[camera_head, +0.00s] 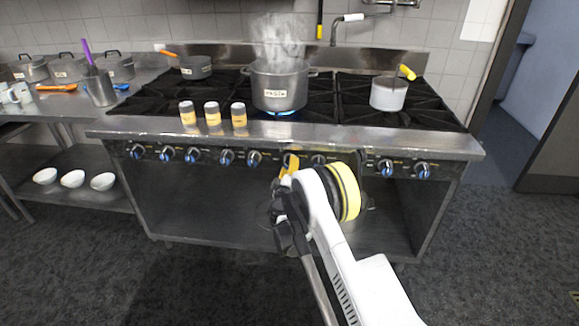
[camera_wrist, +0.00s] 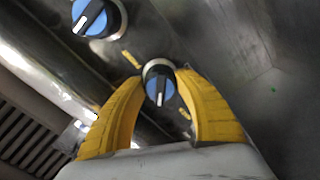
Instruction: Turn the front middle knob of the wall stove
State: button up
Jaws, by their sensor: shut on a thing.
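The wall stove (camera_head: 250,125) stands ahead in the head view, with a row of blue-faced knobs along its front panel. My gripper (camera_head: 289,164) is at the middle of this row, with yellow fingers against the panel. In the wrist view, the yellow fingers of my gripper (camera_wrist: 158,78) close around one blue knob (camera_wrist: 155,89) with a pale ring, one finger on each side. Its white mark points down in that picture. In the head view my gripper hides this knob. A neighbouring knob (camera_wrist: 92,18) lies at the upper left of the wrist view, clear of the fingers.
A steaming pot (camera_head: 279,88) stands over a lit blue flame. Several yellow-labelled jars (camera_head: 213,117) line the stove's front ledge. A smaller pot (camera_head: 388,95) is on the right burners. My white arm covers part of the open shelf under the stove. The floor in front looks clear.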

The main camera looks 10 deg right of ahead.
jog(key=shift+m, duration=0.5)
jog(key=o, duration=1.2)
jog(key=shift+s, duration=0.1)
jog(key=v, duration=0.7)
jog(key=shift+s+a, duration=0.1)
jog(key=shift+r, duration=0.15)
